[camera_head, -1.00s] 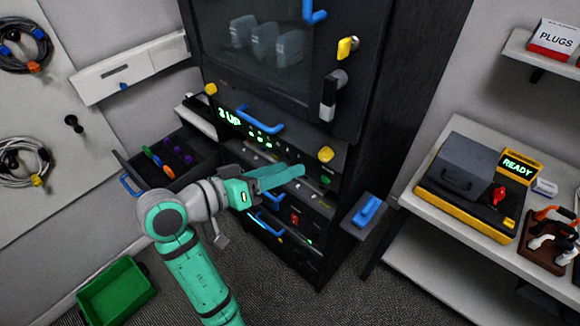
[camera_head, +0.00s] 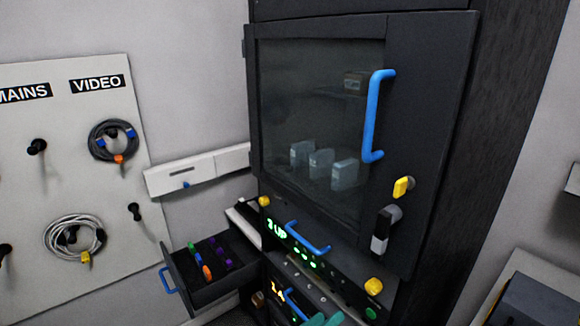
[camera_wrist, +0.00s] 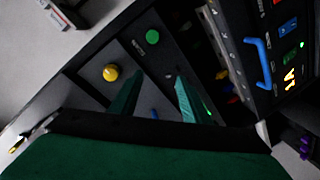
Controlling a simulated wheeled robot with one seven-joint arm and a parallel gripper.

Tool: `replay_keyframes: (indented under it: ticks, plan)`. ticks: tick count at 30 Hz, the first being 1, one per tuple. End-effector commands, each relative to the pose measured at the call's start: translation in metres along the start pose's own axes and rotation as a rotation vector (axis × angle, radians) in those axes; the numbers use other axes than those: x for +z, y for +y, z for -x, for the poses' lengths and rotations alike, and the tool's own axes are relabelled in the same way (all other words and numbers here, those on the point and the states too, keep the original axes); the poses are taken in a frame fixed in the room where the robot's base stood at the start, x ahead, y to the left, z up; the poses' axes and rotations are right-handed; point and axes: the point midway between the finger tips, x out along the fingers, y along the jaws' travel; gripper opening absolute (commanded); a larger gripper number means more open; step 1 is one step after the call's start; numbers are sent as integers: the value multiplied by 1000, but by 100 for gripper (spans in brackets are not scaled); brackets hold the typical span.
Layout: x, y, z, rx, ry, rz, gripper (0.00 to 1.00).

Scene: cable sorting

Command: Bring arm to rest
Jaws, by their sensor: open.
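My gripper (camera_wrist: 159,82) shows in the wrist view with its two teal fingers apart and nothing between them. The fingers point toward a dark panel with a yellow knob (camera_wrist: 111,72) and a green button (camera_wrist: 152,37). In the head view only a teal tip of my gripper (camera_head: 318,320) shows at the bottom edge, in front of the dark cabinet (camera_head: 425,140). The rest of my arm is hidden below that picture.
An open drawer (camera_head: 172,290) with coloured pieces juts out left of the cabinet. The cabinet's glass door (camera_head: 318,110) with a blue handle (camera_head: 374,115) is shut. A pegboard (camera_head: 70,150) with coiled cables hangs at left. A worktop (camera_head: 530,265) stands at lower right.

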Motion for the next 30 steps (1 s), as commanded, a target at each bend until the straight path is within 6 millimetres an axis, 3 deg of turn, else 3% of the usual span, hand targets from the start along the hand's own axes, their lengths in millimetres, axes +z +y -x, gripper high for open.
replay_keyframes:
  ticks: [1, 8, 16, 23, 30]
  plan:
    - [15, -11, 0, -33, 22, 27, 42]
    - [69, -57, 14, -205, 136, 81, 42]
    - [136, -93, 56, -417, 229, 59, 42]
    - [187, -102, 108, -577, 272, -31, 42]
    - [228, -88, 167, -702, 283, -186, 42]
